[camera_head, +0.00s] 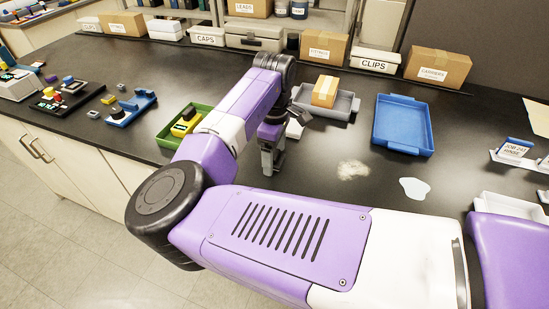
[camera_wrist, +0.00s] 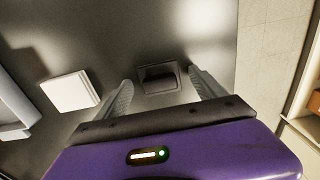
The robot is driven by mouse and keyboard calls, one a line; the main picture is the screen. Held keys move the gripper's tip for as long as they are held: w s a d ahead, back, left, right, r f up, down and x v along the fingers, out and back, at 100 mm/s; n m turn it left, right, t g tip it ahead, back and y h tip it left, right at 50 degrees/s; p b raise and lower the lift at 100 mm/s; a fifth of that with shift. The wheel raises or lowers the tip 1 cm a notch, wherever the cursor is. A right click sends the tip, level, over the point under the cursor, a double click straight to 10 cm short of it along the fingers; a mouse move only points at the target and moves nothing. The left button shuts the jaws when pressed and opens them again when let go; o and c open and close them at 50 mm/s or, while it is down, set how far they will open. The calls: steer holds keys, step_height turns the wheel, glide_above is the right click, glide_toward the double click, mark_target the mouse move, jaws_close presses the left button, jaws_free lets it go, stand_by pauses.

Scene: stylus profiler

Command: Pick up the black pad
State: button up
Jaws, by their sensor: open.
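In the wrist view, a small black pad (camera_wrist: 158,76) with a dark grey front face lies on the black bench. My gripper (camera_wrist: 161,82) is open, with one finger to the left of the pad and one to the right. I see no finger pressing on it, and its height above the bench is hard to judge. In the head view, my gripper (camera_head: 271,168) points down at the bench near its front edge, right of the green tray (camera_head: 165,138). I cannot make out the pad there; my arm and gripper may hide it.
A white square block (camera_wrist: 70,91) lies left of the pad in the wrist view. A grey tray (camera_head: 345,109) with a cardboard box (camera_head: 325,91) and an empty blue tray (camera_head: 402,125) stand behind. A beige powder patch (camera_head: 352,169) and a pale puddle (camera_head: 414,188) lie to the right.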

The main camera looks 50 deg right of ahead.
mark_target(274, 154)
steer(key=shift+c, duration=0.4)
steer(key=c, duration=1.4)
step_height(274, 154, up, 20)
steer(key=shift+r, duration=0.1)
